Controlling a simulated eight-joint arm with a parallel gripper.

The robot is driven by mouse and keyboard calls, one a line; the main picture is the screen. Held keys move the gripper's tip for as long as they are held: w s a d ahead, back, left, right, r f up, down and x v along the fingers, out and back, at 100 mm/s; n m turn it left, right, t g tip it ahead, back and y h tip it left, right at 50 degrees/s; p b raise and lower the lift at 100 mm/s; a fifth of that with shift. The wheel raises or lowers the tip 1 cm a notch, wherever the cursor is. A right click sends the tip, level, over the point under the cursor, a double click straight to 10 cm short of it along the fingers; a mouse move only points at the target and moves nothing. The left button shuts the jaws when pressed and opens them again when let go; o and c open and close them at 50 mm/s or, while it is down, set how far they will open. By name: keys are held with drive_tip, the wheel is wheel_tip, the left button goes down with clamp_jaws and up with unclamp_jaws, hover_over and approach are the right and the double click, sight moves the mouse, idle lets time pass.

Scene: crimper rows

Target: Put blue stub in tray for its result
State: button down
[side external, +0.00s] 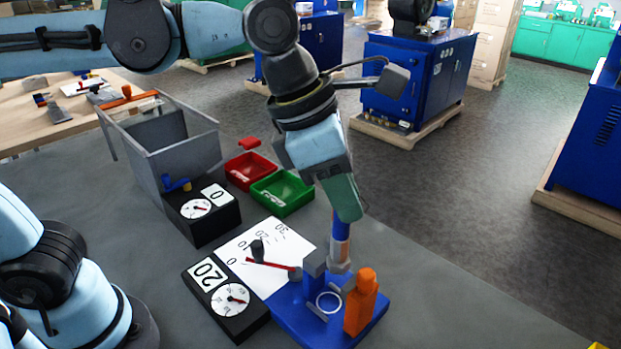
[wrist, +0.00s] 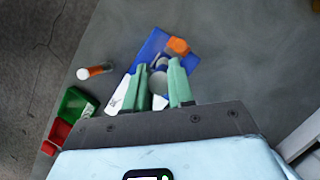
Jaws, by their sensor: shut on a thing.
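My gripper (side external: 347,208) points down, with green fingers, and is shut on the blue stub (side external: 341,224). The stub hangs below the fingertips, close over the blue fixture base (side external: 296,316) with its grey posts and orange block (side external: 360,302). Its lower end is hard to separate from the orange and grey parts there. In the wrist view a grey-blue piece shows between the fingers (wrist: 162,86), the stub's outline unclear. A red tray (side external: 235,182) and a green tray (side external: 272,206) stand left of the gripper; they also show at the wrist view's left.
A dial box marked 20 (side external: 216,292) and one marked 0 (side external: 216,222) stand left of the fixture. A white scale sheet (side external: 262,237) lies between. A grey bin (side external: 175,157) stands behind. An orange-and-white piece (wrist: 95,71) lies apart on the table.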

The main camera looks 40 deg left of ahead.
wheel_tip(320, 180, up, 4)
drive_tip(key=shift+f, duration=0.15)
drive_tip(key=w+a+n+t+y, duration=0.1)
drive_tip(key=w+a+n, duration=0.1)
drive_tip(key=w+a, duration=0.55)
drive_tip(key=w+a+n+y, duration=0.1)
drive_tip(key=w+a+n, duration=0.25)
drive_tip(key=a, duration=0.75)
drive_tip(key=w+a+f, duration=0.2)
drive_tip(key=a+f, duration=0.3)
drive_tip(key=f, duration=0.3)
drive_tip(key=w+a+f, duration=0.2)
drive_tip(key=a+f, duration=0.4)
drive_tip(key=f, duration=0.2)
drive_tip(key=shift+w+a+m, duration=0.25)
drive_tip(key=shift+m, duration=0.2)
drive_tip(key=c, duration=1)
unclamp_jaws()
drive_tip(key=shift+o, duration=0.2)
